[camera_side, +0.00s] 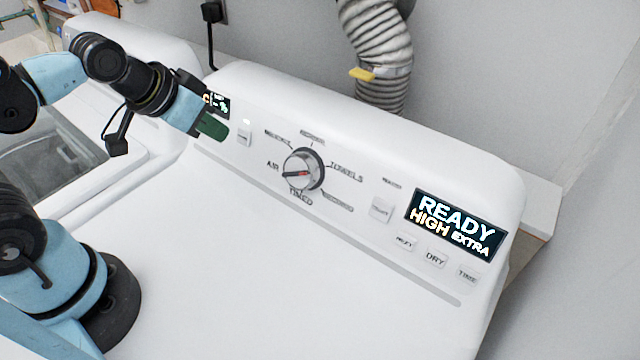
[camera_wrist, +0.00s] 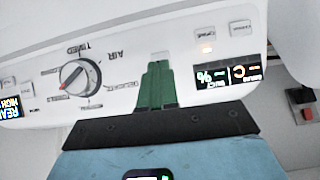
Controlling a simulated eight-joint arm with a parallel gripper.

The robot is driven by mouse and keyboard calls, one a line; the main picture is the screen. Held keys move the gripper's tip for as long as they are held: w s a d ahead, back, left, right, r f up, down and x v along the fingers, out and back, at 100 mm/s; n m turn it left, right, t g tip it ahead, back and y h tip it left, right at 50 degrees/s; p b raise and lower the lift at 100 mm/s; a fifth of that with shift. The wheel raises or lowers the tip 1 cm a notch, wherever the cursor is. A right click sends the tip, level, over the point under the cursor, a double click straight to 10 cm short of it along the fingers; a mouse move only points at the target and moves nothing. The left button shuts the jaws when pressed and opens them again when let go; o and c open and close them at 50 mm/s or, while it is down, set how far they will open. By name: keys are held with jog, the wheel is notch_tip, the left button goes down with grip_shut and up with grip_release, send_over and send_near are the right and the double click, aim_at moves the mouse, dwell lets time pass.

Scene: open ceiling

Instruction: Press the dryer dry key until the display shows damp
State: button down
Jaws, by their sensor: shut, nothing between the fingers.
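The dryer's display (camera_side: 455,226) at the right end of the panel reads READY, HIGH and EXTRA. The DRY key (camera_side: 435,258) is below it, between two other keys. In the wrist view only part of the display (camera_wrist: 10,106) shows at the left edge, and the DRY key cannot be made out. My gripper (camera_side: 213,128) is at the left end of the panel, far from the DRY key. Its green fingers (camera_wrist: 157,85) are together and empty, in front of the panel near a small white key. I cannot tell whether they touch the panel.
A dial (camera_side: 303,171) stands out mid-panel between my gripper and the display. A START-like key (camera_side: 381,209) is left of the display. A second small display (camera_wrist: 227,75) is by my gripper. The white dryer top (camera_side: 250,270) is clear. A ribbed hose (camera_side: 378,50) is behind.

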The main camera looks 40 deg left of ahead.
jog(key=w+d+r+m+h, duration=0.15)
jog(key=d+m, duration=0.25)
jog(key=d, duration=0.4)
jog(key=d+r+m+h, duration=0.1)
jog(key=d+r+m, duration=0.1)
jog(key=d+m, duration=0.45)
jog(key=s+d+r+m+g, duration=0.1)
jog(key=s+d+m, duration=0.2)
jog(key=d, duration=0.6)
jog(key=s+d+r+m+g+h, duration=0.1)
jog(key=s+d+m, duration=0.2)
jog(key=d, duration=0.6)
jog(key=shift+s, duration=0.55)
jog(key=shift+d, duration=0.15)
send_near(437, 266)
notch_tip(437, 266, down, 3)
jog(key=s+d, duration=0.1)
jog(key=d, duration=0.1)
jog(key=shift+w+a+f, duration=0.1)
jog(key=shift+w+f, duration=0.3)
jog(key=shift+w, duration=0.4)
jog(key=shift+w+a+f, duration=0.1)
jog(key=shift+w+f, duration=0.35)
jog(key=shift+w, duration=0.4)
